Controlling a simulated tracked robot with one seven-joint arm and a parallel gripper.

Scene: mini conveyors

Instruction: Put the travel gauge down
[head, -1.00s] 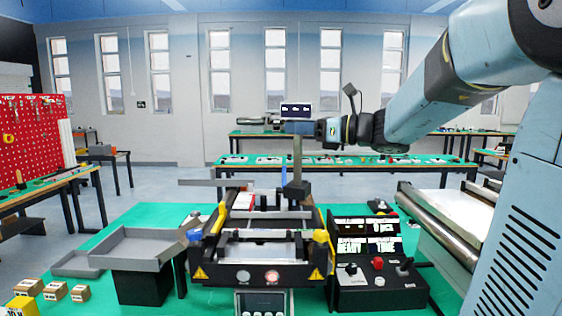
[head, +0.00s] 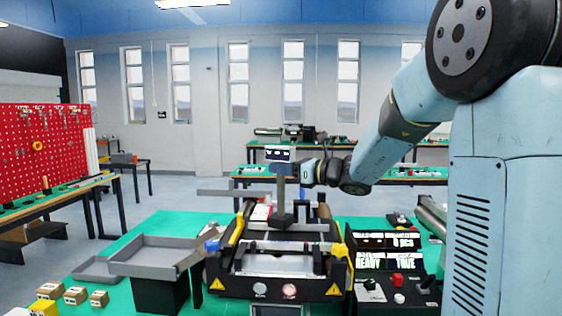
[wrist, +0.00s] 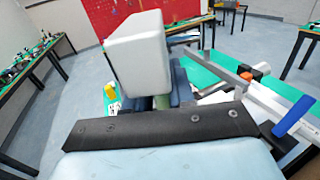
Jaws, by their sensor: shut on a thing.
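The travel gauge (head: 280,200) stands upright in the head view, with a grey post, a dark block at its foot and a pale display box at its top. My gripper (head: 282,172) comes in from the right and is shut on the post just below the display box. The foot is over the far part of the mini conveyor (head: 278,264); I cannot tell whether it touches. In the wrist view the pale box (wrist: 137,52) fills the upper middle and hides much of the gripper's dark fingers and the post.
A grey tray (head: 150,256) stands left of the conveyor, with small cardboard boxes (head: 75,295) farther left. A control box (head: 385,262) with displays and knobs stands at right. Green bench surface (head: 110,252) shows bare at left.

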